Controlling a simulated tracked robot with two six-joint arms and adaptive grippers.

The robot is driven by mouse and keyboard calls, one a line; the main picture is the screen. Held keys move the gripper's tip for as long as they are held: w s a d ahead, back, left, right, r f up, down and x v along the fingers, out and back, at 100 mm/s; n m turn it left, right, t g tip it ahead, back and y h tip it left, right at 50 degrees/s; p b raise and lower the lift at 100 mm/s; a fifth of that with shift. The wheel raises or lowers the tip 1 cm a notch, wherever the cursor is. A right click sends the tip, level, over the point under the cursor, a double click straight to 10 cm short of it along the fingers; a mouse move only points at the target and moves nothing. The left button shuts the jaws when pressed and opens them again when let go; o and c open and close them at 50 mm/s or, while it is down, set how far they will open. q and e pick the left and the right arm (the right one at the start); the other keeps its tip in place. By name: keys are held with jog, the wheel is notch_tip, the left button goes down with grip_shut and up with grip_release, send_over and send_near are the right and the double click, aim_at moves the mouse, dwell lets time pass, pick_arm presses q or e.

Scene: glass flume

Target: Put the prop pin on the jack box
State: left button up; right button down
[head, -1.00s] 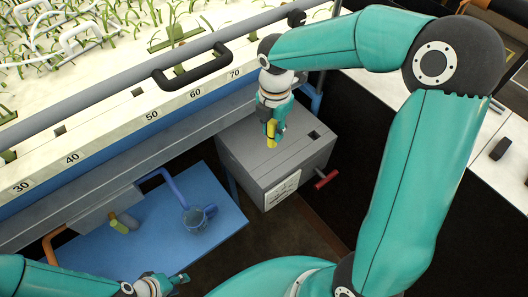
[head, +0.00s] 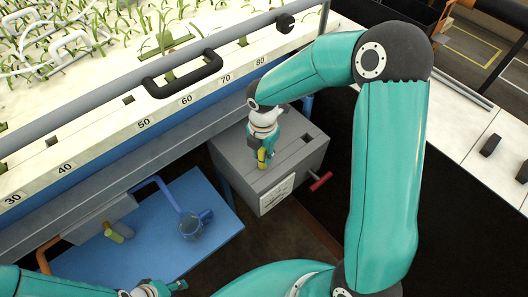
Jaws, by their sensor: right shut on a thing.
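The jack box (head: 298,160) is a grey box with a dark square hole in its top, a white label on its front and a red handle (head: 321,181) at its side. My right gripper (head: 264,153) is above the box top, pointing down. It is shut on the yellow prop pin (head: 262,159), which is partly hidden by the fingers. The pin's lower end appears at or just over the box top; I cannot tell whether it touches. My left gripper (head: 174,286) is at the bottom edge, away from the box, and its opening is unclear.
The flume's numbered rail (head: 105,143) and black handle (head: 183,75) run behind the box.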

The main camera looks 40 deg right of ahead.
jog(key=c, duration=0.9)
grip_release()
jog(key=shift+f, duration=0.1)
notch_tip(320, 180, up, 12)
jog(key=shift+r, duration=0.15)
